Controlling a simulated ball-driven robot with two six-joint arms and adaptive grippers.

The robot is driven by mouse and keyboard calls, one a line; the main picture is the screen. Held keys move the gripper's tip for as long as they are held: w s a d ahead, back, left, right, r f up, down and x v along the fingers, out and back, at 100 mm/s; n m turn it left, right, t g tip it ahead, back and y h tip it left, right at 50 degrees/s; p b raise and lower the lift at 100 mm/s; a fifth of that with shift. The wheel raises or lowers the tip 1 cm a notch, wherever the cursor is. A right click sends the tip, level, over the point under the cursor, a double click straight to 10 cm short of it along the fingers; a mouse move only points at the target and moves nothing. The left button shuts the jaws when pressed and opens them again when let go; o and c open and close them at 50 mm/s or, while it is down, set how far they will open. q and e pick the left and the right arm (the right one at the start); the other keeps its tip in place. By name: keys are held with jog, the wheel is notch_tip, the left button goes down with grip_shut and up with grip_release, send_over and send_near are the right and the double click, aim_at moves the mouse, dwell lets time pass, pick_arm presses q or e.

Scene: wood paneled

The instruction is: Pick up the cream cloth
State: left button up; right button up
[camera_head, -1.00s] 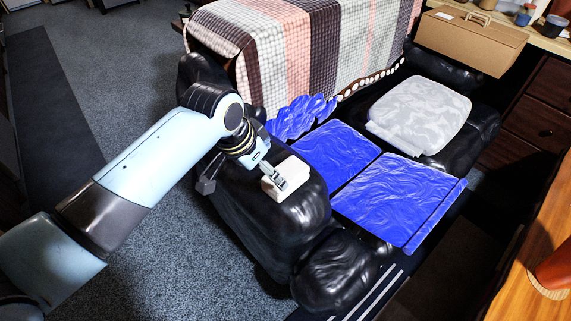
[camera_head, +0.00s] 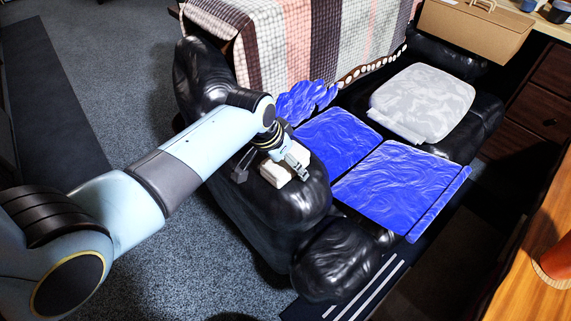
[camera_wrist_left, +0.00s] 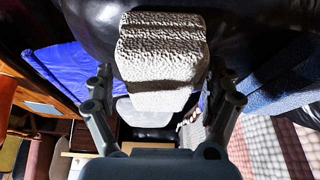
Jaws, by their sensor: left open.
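The cream cloth (camera_head: 274,174) is a small folded block on the black armrest of the sofa, partly hidden behind my left gripper (camera_head: 298,168) in the head view. In the left wrist view the cloth (camera_wrist_left: 160,55) looks thick and nubbly and lies on the shiny black surface. The two fingers of my left gripper (camera_wrist_left: 165,80) are spread apart, one on each side of the near part of the cloth. I cannot tell whether they touch it. My right gripper is not in view.
The black sofa (camera_head: 250,222) has blue cushions (camera_head: 400,185), a grey patterned cushion (camera_head: 425,100) and a checked blanket (camera_head: 300,45). A cardboard box (camera_head: 475,32) stands at the back right. A wooden tabletop (camera_head: 545,230) is at the right. Carpet is clear at left.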

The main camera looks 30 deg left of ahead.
pick_arm(q)
jog(key=shift+f, duration=0.15)
dwell(0.7)
jog(key=c, duration=1.2)
